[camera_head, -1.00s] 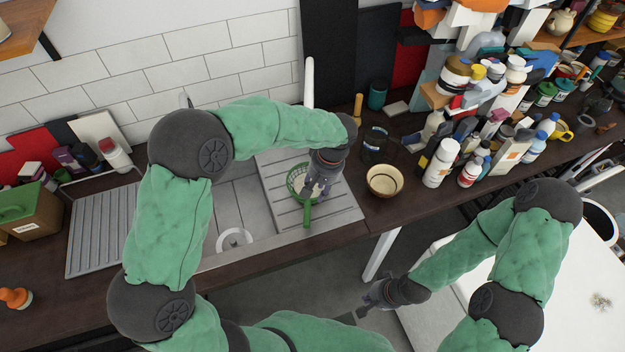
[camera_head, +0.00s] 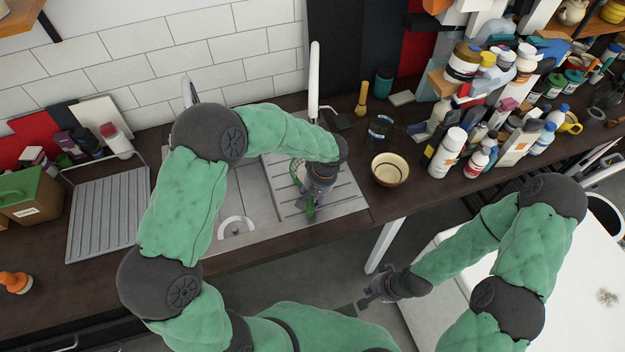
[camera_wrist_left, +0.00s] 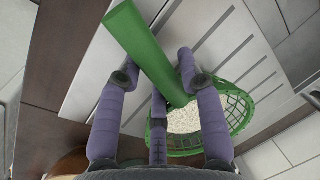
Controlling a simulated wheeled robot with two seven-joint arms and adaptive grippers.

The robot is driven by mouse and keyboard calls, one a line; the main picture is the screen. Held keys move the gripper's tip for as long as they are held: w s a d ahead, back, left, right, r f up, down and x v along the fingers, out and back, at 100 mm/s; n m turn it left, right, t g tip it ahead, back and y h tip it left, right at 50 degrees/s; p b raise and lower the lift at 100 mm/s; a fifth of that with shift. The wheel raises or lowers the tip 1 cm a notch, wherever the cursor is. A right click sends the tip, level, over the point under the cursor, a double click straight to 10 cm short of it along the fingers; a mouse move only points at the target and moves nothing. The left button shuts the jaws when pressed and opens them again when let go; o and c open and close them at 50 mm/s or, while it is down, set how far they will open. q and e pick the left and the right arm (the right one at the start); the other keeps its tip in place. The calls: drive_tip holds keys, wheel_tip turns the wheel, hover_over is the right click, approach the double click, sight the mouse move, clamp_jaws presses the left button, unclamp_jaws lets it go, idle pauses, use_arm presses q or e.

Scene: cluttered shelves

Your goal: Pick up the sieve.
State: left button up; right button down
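The green sieve (camera_head: 298,172) lies on the grooved drainboard, partly hidden by my left gripper (camera_head: 312,198). Its handle (camera_head: 310,211) points toward the counter's front edge. In the left wrist view, the sieve's basket (camera_wrist_left: 233,112) has a green lattice rim and a pale speckled inside. Its handle (camera_wrist_left: 148,45) runs between the spread fingers of my left gripper (camera_wrist_left: 158,68). Gaps show beside the handle near the fingertips, so the gripper is open around it. My right gripper (camera_head: 371,298) hangs low in front of the counter, fingers apart and empty.
A tan bowl (camera_head: 390,169) stands right of the drainboard (camera_head: 345,195), with a dark glass (camera_head: 379,131) behind it. A tall white faucet (camera_head: 314,80) rises behind. Crowded bottles (camera_head: 446,153) fill the right. The sink (camera_head: 235,200) lies left.

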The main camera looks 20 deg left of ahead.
use_arm(q)
drive_tip(key=shift+r, duration=0.1)
clamp_jaws()
